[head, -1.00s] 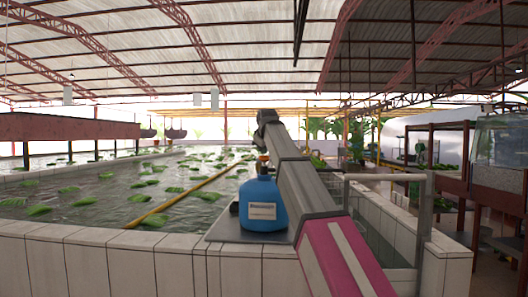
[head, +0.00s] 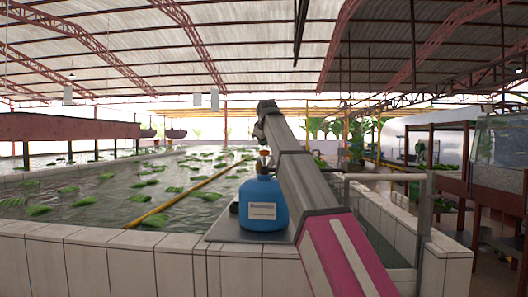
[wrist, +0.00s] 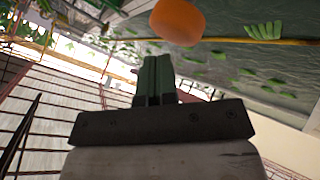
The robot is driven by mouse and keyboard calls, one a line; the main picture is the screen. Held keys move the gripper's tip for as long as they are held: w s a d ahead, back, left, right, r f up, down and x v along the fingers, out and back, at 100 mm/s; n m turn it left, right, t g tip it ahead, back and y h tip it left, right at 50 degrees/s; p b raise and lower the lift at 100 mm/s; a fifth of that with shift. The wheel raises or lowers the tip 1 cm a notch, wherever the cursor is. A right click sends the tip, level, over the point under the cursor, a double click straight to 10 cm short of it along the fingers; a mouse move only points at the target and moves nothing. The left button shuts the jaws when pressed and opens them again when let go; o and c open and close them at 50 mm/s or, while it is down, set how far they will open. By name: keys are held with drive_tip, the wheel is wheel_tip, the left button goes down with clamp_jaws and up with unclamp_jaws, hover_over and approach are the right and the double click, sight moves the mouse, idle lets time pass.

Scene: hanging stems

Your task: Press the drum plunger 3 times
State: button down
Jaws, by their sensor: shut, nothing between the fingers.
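The blue drum (head: 263,203) stands upright on a grey slab at the tiled wall's corner, with a white label on its front. Its small orange plunger (head: 264,153) shows on top, partly hidden by my gripper and arm. In the wrist view the orange plunger (wrist: 178,21) is a rounded knob at the top edge, just beyond and slightly right of the fingertips, with a gap in the picture. My gripper (wrist: 157,60) is shut and empty, its green fingers side by side. In the head view my gripper (head: 260,132) is just above the plunger; its fingertips are hard to make out.
The grey slab (head: 222,230) lies on the white tiled wall (head: 120,262). Behind it is a water tank (head: 90,200) with floating green bunches and a yellow pole (head: 190,190). A grey metal rail (head: 390,177) stands right of my arm.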

drive_tip(key=shift+r, duration=2.7)
